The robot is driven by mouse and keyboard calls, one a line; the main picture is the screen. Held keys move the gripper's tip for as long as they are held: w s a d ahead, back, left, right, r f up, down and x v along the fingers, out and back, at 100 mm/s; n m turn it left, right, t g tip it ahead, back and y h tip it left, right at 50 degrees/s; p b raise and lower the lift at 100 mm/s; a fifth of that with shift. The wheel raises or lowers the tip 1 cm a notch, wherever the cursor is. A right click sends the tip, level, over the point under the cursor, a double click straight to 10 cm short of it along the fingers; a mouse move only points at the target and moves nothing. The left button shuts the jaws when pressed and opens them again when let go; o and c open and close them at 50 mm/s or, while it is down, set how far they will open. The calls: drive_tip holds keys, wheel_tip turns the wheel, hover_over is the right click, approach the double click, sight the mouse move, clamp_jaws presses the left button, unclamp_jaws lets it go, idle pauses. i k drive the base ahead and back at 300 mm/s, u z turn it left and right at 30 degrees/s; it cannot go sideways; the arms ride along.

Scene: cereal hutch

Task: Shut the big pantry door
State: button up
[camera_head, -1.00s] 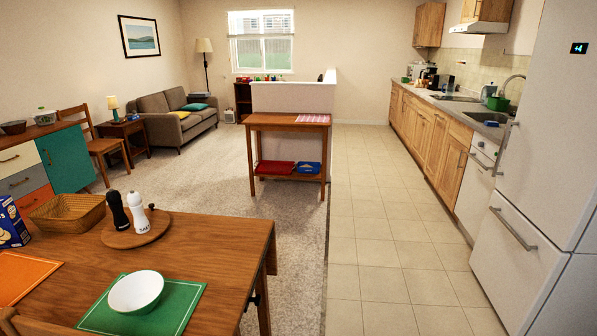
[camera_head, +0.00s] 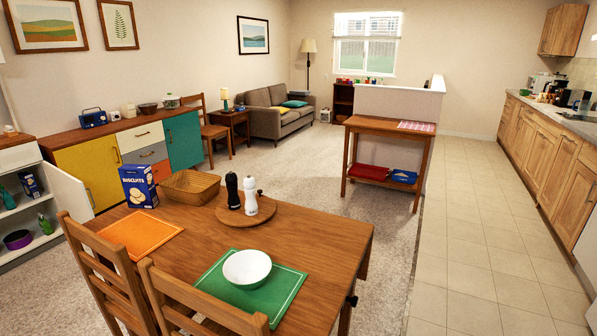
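An open white cabinet (camera_head: 22,148) stands at the left edge, cut off by the frame. A white door panel (camera_head: 72,182) stands swung out at its right side, partly hidden behind a wooden chair. I cannot tell for sure that this is the big pantry door. Shelves inside show a dark box (camera_head: 30,185), a green bottle (camera_head: 45,223) and a purple bowl (camera_head: 18,240). My gripper is not in view.
A dining table (camera_head: 300,235) with chairs (camera_head: 95,265) fills the front, between me and the cabinet. A sideboard (camera_head: 85,172) runs along the left wall. Tiled floor (camera_head: 470,220) on the right is clear. A wooden side table (camera_head: 385,130) stands beyond.

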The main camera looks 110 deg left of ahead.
sight(70, 193)
drive_tip(key=i, duration=0.1)
drive_tip(key=u, duration=2.45)
drive_tip(key=i, duration=0.3)
drive_tip(key=u, duration=0.25)
drive_tip(key=i, duration=5.3)
drive_tip(key=z, duration=0.05)
